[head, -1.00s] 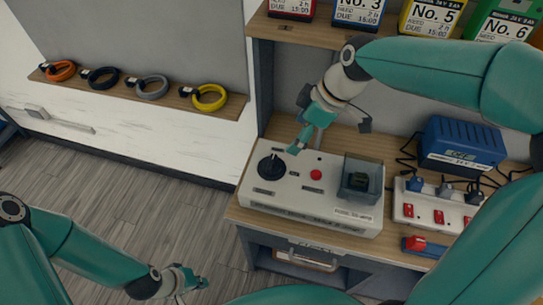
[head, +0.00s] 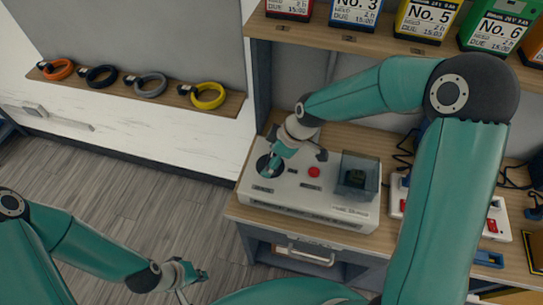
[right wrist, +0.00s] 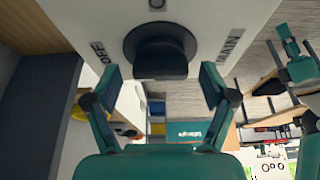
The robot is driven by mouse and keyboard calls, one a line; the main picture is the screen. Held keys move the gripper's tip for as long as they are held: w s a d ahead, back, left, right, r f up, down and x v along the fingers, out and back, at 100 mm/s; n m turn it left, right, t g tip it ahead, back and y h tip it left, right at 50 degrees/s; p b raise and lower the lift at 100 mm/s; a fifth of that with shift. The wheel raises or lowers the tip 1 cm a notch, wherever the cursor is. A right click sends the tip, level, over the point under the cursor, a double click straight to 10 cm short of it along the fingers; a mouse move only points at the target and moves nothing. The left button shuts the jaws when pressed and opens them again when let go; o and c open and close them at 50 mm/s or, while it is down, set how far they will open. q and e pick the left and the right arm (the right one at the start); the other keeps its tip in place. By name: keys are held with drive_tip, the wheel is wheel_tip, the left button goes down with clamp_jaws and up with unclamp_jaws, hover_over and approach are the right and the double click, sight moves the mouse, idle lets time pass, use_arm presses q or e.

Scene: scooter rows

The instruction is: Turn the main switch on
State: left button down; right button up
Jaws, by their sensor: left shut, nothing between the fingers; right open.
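The main switch is a black rotary knob (right wrist: 160,55) on a pale control box (head: 310,208). In the right wrist view OFF is printed to its left and MAIN to its right. The knob's grip bar lies across the picture there. My right gripper (right wrist: 161,76) is open, with one fingertip on each side of the knob and a gap to it; whether they reach its depth is unclear. In the head view my right gripper (head: 272,166) covers much of the knob. My left gripper (head: 192,274) is shut and empty, low over the floor, away from the box.
The box also bears a red button (head: 314,172) and a clear-lidded cover (head: 357,178). A power strip (head: 397,192) stands to its right, partly behind my right arm. Numbered battery packs (head: 405,22) stand on the shelf above. Coloured cable rings (head: 208,97) lie on the left ledge.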

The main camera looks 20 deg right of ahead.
drive_tip(key=c, duration=1.2)
drive_tip(key=shift+o, duration=0.2)
drive_tip(key=shift+f+m+t+b, duration=0.15)
drive_tip(key=shift+m+t+b, duration=0.15)
drive_tip(key=shift+m+b, duration=0.55)
drive_tip(key=m+h+b, duration=0.1)
drive_tip(key=m+b, duration=0.2)
drive_tip(key=b, duration=0.2)
drive_tip(key=m+t+h+b, duration=0.1)
drive_tip(key=m+b, duration=0.2)
drive_tip(key=b, duration=0.3)
drive_tip(key=m+h+b, duration=0.1)
drive_tip(key=m+b, duration=0.3)
drive_tip(key=b, duration=0.1)
drive_tip(key=shift+a+t+h, duration=0.25)
drive_tip(key=shift+t+h, duration=0.05)
drive_tip(key=shift+h, duration=0.1)
drive_tip(key=m+h+b, duration=0.1)
drive_tip(key=m+b, duration=0.1)
drive_tip(key=m, duration=0.1)
drive_tip(key=shift+a+r+m+h+b, duration=0.15)
drive_tip(key=shift+m+h+b, duration=0.2)
drive_tip(key=shift+m, duration=0.45)
drive_tip(key=shift+d+r+m+h+b, duration=0.1)
drive_tip(key=shift+m+h+b, duration=0.2)
drive_tip(key=shift+m, duration=0.45)
drive_tip(key=shift+g, duration=0.4)
drive_tip(key=shift+w, duration=0.1)
